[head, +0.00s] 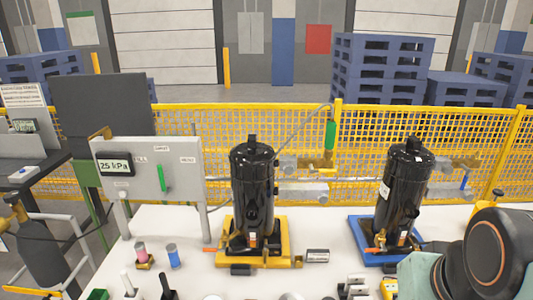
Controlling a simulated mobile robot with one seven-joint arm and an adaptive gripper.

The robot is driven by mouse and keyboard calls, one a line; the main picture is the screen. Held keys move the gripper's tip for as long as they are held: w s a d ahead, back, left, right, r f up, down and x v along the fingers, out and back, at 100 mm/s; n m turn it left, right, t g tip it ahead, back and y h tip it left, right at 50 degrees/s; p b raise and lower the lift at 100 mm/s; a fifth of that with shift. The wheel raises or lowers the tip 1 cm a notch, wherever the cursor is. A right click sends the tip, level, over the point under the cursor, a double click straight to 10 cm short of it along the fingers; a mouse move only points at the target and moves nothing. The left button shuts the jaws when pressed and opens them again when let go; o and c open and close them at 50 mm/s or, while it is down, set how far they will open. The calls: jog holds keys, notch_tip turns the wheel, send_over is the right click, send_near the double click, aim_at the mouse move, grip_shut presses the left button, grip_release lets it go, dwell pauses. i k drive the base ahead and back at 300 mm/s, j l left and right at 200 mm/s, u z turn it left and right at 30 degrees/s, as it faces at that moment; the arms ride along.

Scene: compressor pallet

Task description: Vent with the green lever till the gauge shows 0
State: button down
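A grey panel (183,182) stands at the left of the white table. Its gauge (115,164) has a dark display that appears to read 25 kPa. A green lever (161,178) sits upright on the panel, right of the gauge. Small labels near it are too small to read surely. Another green handle (330,135) stands upright on piping behind the table. My gripper is out of view; only part of my arm shows at the lower right, well away from the panel.
A black cylinder (252,185) stands on a yellow base, and another black cylinder (403,190) on a blue base. Small cans (173,256) and loose parts lie along the table front. A yellow mesh fence (480,140) runs behind. A grey gas bottle (42,250) stands at left.

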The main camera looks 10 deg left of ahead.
aim_at(165, 191)
jog(key=k+j+u, duration=0.15)
jog(key=u, duration=1.25)
jog(key=i+j+z, duration=0.45)
jog(key=i+j, duration=0.45)
jog(key=z, duration=0.15)
jog(key=j+u, duration=0.2)
jog(key=k+l, duration=0.05)
jog(key=l, duration=0.05)
